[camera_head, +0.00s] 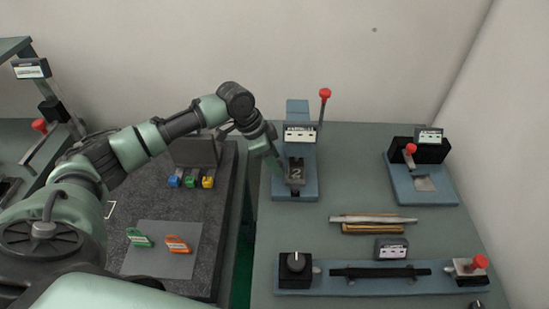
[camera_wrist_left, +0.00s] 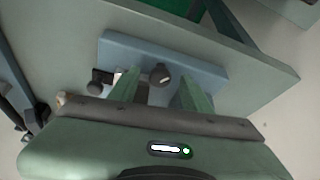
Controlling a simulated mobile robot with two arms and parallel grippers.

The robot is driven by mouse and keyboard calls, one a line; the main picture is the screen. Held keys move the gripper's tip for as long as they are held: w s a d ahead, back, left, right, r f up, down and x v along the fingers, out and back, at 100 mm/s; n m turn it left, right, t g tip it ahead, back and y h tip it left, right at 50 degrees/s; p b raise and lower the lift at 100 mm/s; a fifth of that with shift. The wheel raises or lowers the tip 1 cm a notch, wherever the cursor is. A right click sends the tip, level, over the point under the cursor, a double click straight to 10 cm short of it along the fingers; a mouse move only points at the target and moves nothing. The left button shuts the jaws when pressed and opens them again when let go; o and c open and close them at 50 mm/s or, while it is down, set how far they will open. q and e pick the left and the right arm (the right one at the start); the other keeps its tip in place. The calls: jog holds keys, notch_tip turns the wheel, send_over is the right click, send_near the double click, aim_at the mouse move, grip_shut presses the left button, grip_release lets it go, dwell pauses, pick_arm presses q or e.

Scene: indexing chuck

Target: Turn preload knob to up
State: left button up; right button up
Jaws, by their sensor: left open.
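My left gripper (camera_head: 274,162) reaches in from the left beside the blue fixture (camera_head: 309,184) at the back of the table. That fixture carries a dark block marked "2" (camera_head: 296,172) and a red-ball lever (camera_head: 325,95). In the left wrist view the two green fingers (camera_wrist_left: 160,88) are apart, with a dark round knob (camera_wrist_left: 160,74) visible between and beyond them above a blue plate (camera_wrist_left: 200,74). I cannot tell whether they touch it. Another black knob with a white mark (camera_head: 296,262) stands on the front fixture. I cannot tell which is the preload knob. My right gripper is not in view.
A long blue base (camera_head: 350,286) with a black bar and a red-ball clamp (camera_head: 479,263) lies at the front. Another blue fixture (camera_head: 408,190) stands at right. Loose bars (camera_head: 372,220) lie between. A grey mat (camera_head: 165,262) holds green and orange pieces at left.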

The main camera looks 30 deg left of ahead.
pick_arm(q)
grip_shut()
jog(key=shift+r+p, duration=0.15)
jog(key=shift+p, duration=0.2)
jog(key=n+p, duration=0.1)
jog(key=p, duration=0.1)
jog(key=n+t+y+p, duration=0.1)
jog(key=n+p, duration=0.1)
jog(key=p, duration=0.1)
jog(key=shift+s+d+r+n, duration=0.1)
jog(key=shift+d+r+n, duration=0.1)
jog(key=shift+n, duration=0.1)
jog(key=shift+f+n+p, duration=0.1)
jog(key=shift+n+p, duration=0.2)
jog(key=shift+p, duration=0.25)
jog(key=shift+f, duration=0.15)
jog(key=shift+n, duration=0.3)
grip_release()
